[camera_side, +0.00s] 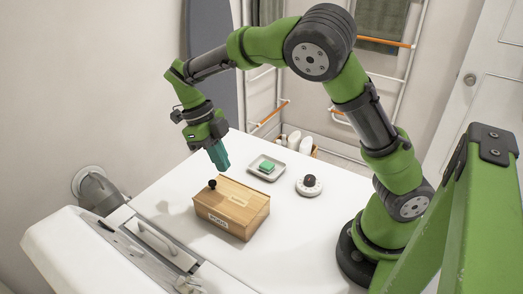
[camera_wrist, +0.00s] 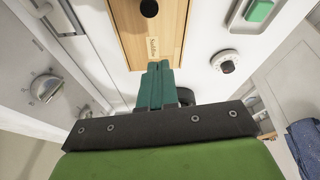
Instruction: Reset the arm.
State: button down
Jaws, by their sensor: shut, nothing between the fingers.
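My gripper (camera_side: 219,156) has teal fingers and is shut and empty. In the side view it points down and hangs above the far edge of a wooden box (camera_side: 234,222). The box has a black knob (camera_side: 213,184) on top and small labels on its top and front. In the wrist view the shut fingers (camera_wrist: 157,72) overlap the near end of the wooden box (camera_wrist: 180,42), with the black knob (camera_wrist: 149,8) at the top edge. I cannot tell the exact gap between fingertips and box.
On the white top, a tray (camera_side: 254,173) holds a green block (camera_side: 267,167). A white dial with a black knob (camera_side: 310,184) is beside it. A white appliance with a handle (camera_side: 156,240) is at lower left. A towel rack (camera_side: 397,75) stands behind. The top's left part is clear.

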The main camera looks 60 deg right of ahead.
jog(key=v, duration=0.5)
jog(key=s+d+r+n+t+y, duration=0.1)
jog(key=s+r+n+t, duration=0.2)
jog(key=n, duration=1.2)
jog(key=s+d+r+n+t+y, duration=0.1)
jog(key=s+d+r+n+t, duration=0.1)
jog(key=s+n+t, duration=0.6)
jog(key=s+r+n, duration=0.1)
jog(key=s+n, duration=0.3)
jog(key=n, duration=0.3)
jog(key=shift+s+y, duration=0.2)
jog(key=shift+y, duration=0.1)
jog(key=c, duration=1.8)
grip_release()
jog(key=shift+d, duration=0.15)
